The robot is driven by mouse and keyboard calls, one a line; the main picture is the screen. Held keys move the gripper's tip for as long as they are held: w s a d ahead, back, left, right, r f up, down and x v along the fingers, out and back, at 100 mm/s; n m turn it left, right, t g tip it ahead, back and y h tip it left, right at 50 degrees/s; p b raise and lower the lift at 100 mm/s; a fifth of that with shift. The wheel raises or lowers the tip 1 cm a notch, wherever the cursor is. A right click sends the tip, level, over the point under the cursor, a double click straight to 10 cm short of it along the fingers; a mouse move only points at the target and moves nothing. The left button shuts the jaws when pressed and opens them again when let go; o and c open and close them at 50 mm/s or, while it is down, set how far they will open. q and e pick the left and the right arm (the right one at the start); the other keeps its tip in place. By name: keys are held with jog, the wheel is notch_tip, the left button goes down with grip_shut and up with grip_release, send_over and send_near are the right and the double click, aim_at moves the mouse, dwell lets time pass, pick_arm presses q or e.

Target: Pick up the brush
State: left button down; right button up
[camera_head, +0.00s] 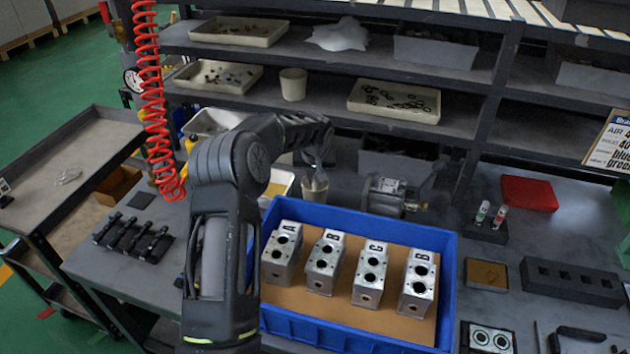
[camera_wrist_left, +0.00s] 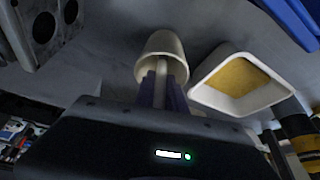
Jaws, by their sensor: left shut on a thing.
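The brush (camera_wrist_left: 161,82) shows in the left wrist view as a pale, thin handle coming out of a cream cup (camera_wrist_left: 165,44). My left gripper (camera_wrist_left: 162,92) is shut on the handle, with one dark finger on each side. The brush's far end is hidden inside the cup. In the head view my left gripper (camera_head: 318,168) reaches down just above the same cup (camera_head: 314,190), behind the blue crate. The brush itself is hard to make out there. My right gripper is not in view.
A blue crate (camera_head: 350,335) with several lettered metal valve blocks stands in front of the cup. A white tray with a yellow-brown pad (camera_wrist_left: 240,78) is beside the cup. A metal device (camera_head: 388,196) stands to the right. Shelves (camera_head: 460,120) rise behind.

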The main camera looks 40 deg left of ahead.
pick_arm(q)
jog(key=shift+r, duration=0.1)
notch_tip(320, 180, up, 9)
jog(key=shift+f+b, duration=0.1)
jog(key=shift+b, duration=0.95)
jog(key=shift+r, duration=0.55)
